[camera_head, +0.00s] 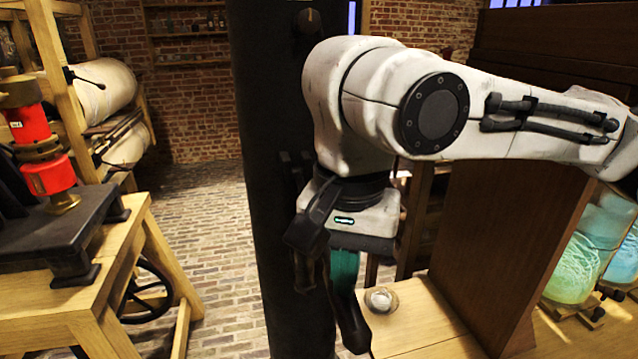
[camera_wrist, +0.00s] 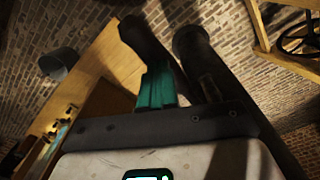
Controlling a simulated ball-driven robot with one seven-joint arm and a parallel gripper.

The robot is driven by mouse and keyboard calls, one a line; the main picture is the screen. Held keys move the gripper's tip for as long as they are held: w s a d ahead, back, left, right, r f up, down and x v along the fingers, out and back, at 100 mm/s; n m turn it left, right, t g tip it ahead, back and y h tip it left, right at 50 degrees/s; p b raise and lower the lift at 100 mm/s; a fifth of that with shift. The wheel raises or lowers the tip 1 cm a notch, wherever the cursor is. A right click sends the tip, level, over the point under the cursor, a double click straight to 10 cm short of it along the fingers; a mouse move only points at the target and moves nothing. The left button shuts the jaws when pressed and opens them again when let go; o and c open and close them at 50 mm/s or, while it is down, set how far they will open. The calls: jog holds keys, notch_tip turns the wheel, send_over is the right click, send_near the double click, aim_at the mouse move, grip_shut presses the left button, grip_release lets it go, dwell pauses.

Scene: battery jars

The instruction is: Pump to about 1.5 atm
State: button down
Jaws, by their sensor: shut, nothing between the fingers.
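No pump handle or pressure dial can be made out for certain in either view. My gripper (camera_head: 345,325) hangs below my white arm, pointing down beside the black column. In the wrist view my gripper (camera_wrist: 160,32) shows two dark fingers, shut with nothing held, and a teal block by their base. A red and brass apparatus (camera_head: 38,140) stands on a black base on the wooden bench at left, well apart from my gripper. I cannot tell if it is the pump.
A small round whitish object (camera_head: 380,299) sits on a wooden surface (camera_head: 425,325) close to my gripper. A tall brown panel (camera_head: 500,240) stands right of it, with glowing glass jars (camera_head: 575,268) beyond. The brick floor (camera_head: 205,235) is open between bench and column.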

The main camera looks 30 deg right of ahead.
notch_tip(320, 180, up, 11)
jog(key=p, duration=0.9)
jog(key=shift+p, duration=0.4)
notch_tip(320, 180, down, 14)
jog(key=b, duration=0.8)
jog(key=shift+r+b, duration=0.15)
jog(key=shift+b, duration=0.2)
notch_tip(320, 180, up, 14)
jog(key=p, duration=1.4)
